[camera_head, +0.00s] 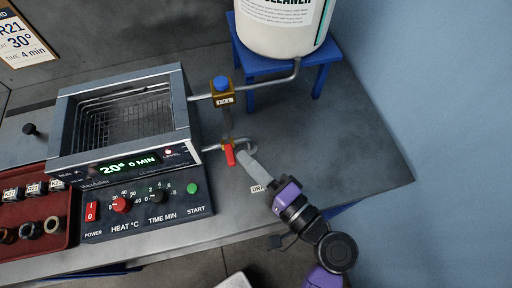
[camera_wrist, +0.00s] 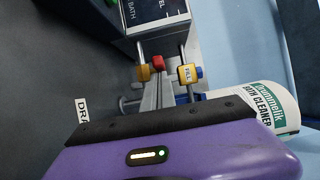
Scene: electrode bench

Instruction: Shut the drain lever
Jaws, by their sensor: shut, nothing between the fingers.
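The red drain lever (camera_head: 230,155) sits on a small brass valve in the lower pipe at the bath's right side. In the head view it points toward the bench front, roughly across the pipe. My gripper (camera_head: 243,157) is shut and empty, with its grey fingertips close to the right of the lever; I cannot tell whether they touch. In the wrist view the red lever (camera_wrist: 158,63) shows just beyond the fingertips (camera_wrist: 158,80), beside the brass valve body (camera_wrist: 143,73).
The fill valve (camera_head: 223,98) with a blue knob stands behind the drain valve. A bath (camera_head: 68,120) with a wire basket and control panel (camera_head: 150,208) is left. A cleaner drum (camera_head: 280,35) stands on a blue stand (camera_head: 322,75). The bench right of the pipes (camera_head: 350,140) is clear.

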